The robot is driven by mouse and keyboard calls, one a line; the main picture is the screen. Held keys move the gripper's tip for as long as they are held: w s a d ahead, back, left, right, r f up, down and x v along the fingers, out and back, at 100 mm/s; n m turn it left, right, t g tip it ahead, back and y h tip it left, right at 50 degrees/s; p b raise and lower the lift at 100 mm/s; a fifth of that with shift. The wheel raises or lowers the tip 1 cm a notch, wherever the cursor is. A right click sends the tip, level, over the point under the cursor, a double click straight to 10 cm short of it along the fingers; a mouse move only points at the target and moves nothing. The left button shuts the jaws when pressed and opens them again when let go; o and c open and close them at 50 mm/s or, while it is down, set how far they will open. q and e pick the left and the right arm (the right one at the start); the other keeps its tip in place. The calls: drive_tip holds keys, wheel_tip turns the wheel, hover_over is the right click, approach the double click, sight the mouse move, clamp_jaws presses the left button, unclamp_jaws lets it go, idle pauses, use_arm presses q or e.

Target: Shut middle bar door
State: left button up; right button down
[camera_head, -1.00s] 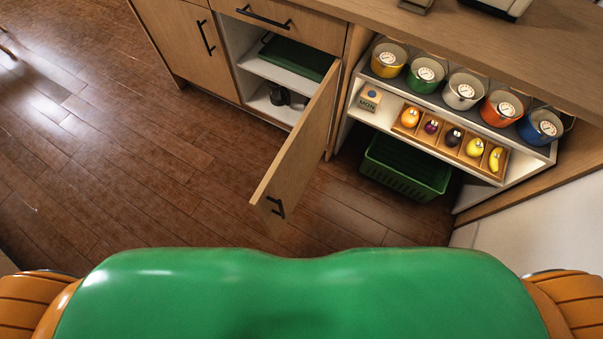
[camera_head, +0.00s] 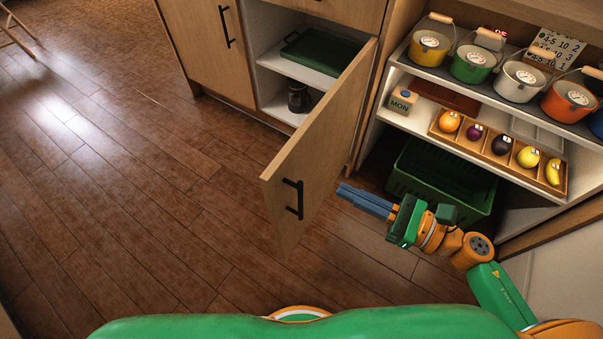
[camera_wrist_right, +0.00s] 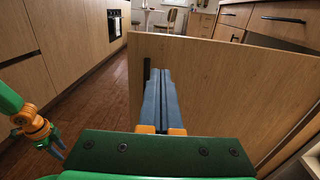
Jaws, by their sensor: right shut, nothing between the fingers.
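The middle bar door (camera_head: 325,135) is a light wood panel standing wide open, hinged on its right, with a black bar handle (camera_head: 293,198) near its free edge. My right gripper (camera_head: 342,188) is to the right of the door, blue fingers together and empty, pointing toward the door's handle side. In the right wrist view the shut fingers (camera_wrist_right: 162,72) are in front of the door panel (camera_wrist_right: 230,85), close to the dark handle; I cannot tell whether they touch. My left gripper (camera_wrist_right: 57,150) shows small at the left of the wrist view, its jaws unclear.
The open cabinet holds a green tray (camera_head: 312,55) and a dark jar (camera_head: 298,97). To the right stand a shelf with several buckets (camera_head: 472,63), a fruit tray (camera_head: 500,143) and a green crate (camera_head: 440,180) below. The floor (camera_head: 150,200) left of the door is clear.

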sight(289, 164)
drive_tip(key=p+x, duration=0.1)
drive_tip(key=x, duration=0.8)
drive_tip(key=shift+w+a+r+p, duration=0.1)
drive_tip(key=shift+w+a+p, duration=0.15)
drive_tip(key=shift+p, duration=0.15)
drive_tip(key=shift+w+a, duration=0.1)
drive_tip(key=shift+a, duration=0.2)
use_arm(q)
drive_tip(key=shift+s+d+r+g, duration=0.3)
drive_tip(key=shift+s+d+r, duration=0.65)
drive_tip(key=shift+s, duration=0.05)
drive_tip(key=shift+a, duration=0.15)
